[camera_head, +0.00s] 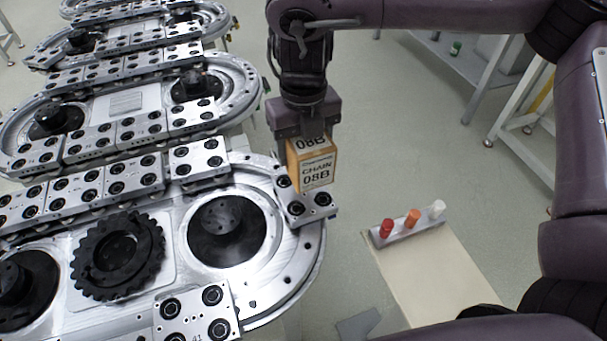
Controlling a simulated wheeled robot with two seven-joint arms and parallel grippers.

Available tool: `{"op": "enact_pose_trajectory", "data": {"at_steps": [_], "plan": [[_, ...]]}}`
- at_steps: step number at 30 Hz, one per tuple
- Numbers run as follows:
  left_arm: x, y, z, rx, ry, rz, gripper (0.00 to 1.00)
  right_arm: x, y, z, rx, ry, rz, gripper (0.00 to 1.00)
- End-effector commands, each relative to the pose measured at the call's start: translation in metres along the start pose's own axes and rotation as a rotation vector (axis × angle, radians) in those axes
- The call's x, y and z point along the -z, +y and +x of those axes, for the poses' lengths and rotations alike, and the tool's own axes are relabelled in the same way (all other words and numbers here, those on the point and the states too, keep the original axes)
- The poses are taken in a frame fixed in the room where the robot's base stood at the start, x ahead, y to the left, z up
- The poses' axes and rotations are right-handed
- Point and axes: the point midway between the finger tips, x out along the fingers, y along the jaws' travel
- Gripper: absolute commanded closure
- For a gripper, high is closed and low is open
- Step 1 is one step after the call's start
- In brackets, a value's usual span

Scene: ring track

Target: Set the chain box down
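The chain box (318,172) is a tan carton with a pale label reading "CHAIN 08B". It is upright at the right rim of the nearest ring track (262,297), just behind a metal carriage plate (306,207) that hides its lower left part. My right gripper (310,136) points down from above and is shut on the top of the box. I cannot tell whether the box's bottom touches anything. My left gripper is not in view.
More ring tracks with metal carriages (130,130) fill the left side. A beige surface (432,272) at the lower right bears a small rack with red (386,228), orange (412,217) and white (437,208) pieces. White-legged tables stand at the upper right. Floor shows between.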

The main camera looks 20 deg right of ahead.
Motion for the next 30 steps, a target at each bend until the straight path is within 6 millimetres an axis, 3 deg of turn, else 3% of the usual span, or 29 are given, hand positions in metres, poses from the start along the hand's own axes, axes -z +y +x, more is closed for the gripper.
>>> {"op": "enact_pose_trajectory", "data": {"at_steps": [3, 11, 18, 30], "plan": [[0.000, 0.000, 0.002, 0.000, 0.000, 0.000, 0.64, 0.000, 0.000, 0.022, -0.003, 0.001, 0.001, 0.91], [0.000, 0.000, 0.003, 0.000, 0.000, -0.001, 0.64, -0.001, 0.000, 0.042, -0.002, -0.003, 0.001, 0.91], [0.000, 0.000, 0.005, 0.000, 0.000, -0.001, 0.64, 0.000, 0.001, 0.072, -0.003, -0.001, 0.000, 0.91], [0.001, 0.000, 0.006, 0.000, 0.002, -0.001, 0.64, -0.001, 0.000, 0.077, -0.002, -0.004, 0.000, 0.91]]}}
